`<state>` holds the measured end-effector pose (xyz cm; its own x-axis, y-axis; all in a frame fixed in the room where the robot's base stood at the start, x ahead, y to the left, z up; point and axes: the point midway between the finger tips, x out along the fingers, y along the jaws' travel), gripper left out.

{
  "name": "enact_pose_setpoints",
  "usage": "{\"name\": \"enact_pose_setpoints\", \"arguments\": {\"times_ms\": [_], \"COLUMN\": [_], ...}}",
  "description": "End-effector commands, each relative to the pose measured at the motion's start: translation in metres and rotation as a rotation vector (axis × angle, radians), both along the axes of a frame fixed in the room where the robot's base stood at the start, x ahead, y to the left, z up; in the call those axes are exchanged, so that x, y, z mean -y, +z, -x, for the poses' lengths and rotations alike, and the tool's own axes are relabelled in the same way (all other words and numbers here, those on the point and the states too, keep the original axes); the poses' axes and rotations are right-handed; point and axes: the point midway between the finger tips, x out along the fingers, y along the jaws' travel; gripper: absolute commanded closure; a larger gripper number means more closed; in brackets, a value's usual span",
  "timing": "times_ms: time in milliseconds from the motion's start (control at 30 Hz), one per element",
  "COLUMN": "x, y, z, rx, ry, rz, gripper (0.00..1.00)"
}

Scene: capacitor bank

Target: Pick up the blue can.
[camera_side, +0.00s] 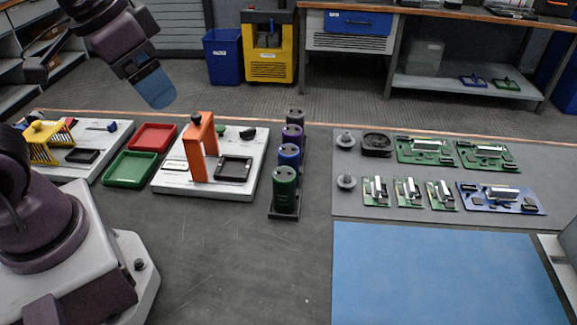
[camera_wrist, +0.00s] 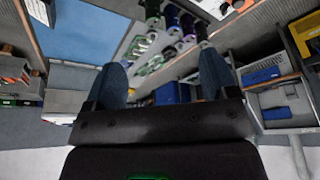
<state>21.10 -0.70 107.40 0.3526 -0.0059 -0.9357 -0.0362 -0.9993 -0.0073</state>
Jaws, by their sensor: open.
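The blue can (camera_side: 289,155) stands upright in a row of cans on a dark rack. It is between the green can (camera_side: 285,188) in front and the purple can (camera_side: 292,136) behind. A dark grey can (camera_side: 295,116) stands at the far end. My gripper (camera_side: 157,98) is high at the upper left, well away from the row, with blue fingers. In the wrist view my gripper (camera_wrist: 162,62) shows its two fingers spread apart with nothing held.
An orange arch (camera_side: 200,147) stands on a white board left of the cans. A red tray (camera_side: 153,137) and a green tray (camera_side: 131,169) lie further left. Circuit boards (camera_side: 424,150) lie on a grey mat to the right. A blue mat (camera_side: 440,275) is bare at the front right.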

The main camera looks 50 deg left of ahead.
Motion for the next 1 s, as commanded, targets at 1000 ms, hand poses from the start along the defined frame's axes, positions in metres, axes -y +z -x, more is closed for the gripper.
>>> {"name": "enact_pose_setpoints", "arguments": {"times_ms": [1000], "x": [0.047], "y": [-0.140], "z": [-0.254], "rx": [-0.561], "ry": [-1.367], "rz": [-0.584], "gripper": [0.20]}}
